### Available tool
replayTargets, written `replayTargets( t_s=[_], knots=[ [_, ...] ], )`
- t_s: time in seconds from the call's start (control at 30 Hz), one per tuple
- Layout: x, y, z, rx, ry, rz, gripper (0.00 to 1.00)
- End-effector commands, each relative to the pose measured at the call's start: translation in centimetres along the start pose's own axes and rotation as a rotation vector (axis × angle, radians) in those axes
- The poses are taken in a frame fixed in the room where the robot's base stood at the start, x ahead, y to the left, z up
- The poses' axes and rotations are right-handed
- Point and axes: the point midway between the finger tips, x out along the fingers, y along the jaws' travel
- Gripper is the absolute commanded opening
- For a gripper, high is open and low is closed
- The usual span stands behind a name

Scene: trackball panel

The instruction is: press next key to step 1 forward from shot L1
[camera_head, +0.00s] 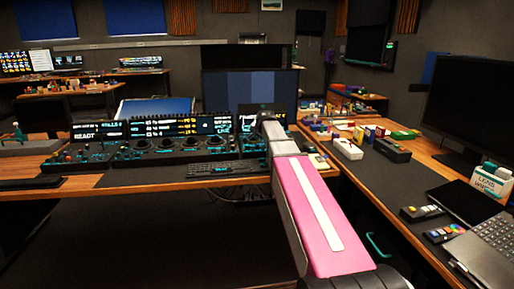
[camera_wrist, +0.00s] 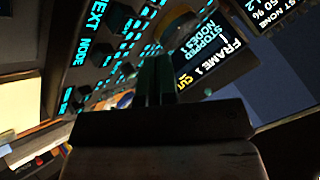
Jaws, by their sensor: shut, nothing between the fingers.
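The trackball panel (camera_head: 160,148) stands on the desk, a wide dark console with lit displays along its back. In the wrist view its dark face (camera_wrist: 112,50) is tilted, with several cyan-labelled keys. One label reads NEXT NODE (camera_wrist: 96,28). A small display (camera_wrist: 205,58) on the panel reads STOPPED, a node line, FRAME 1 and CUT. My gripper (camera_wrist: 157,80) is shut and empty, with its fingers pointing at the panel between the keys and this display. I cannot tell whether the tips touch it. In the head view my arm hides the panel's right part.
A keyboard (camera_head: 213,169) lies in front of the panel. A monitor (camera_head: 250,88) stands behind it. The right desk holds a white box (camera_head: 490,182), a laptop (camera_head: 488,248) and small devices. Bare desk mat (camera_head: 385,180) shows between them.

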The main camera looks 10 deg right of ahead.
Motion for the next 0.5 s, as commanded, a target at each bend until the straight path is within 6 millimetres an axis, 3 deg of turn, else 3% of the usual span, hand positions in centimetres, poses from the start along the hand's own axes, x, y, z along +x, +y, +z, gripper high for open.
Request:
replayTargets(
  t_s=[0.5],
  knots=[
    [-2.3, -1.6, -1.6, 0.0, 0.001, 0.0, 0.0]
  ],
)
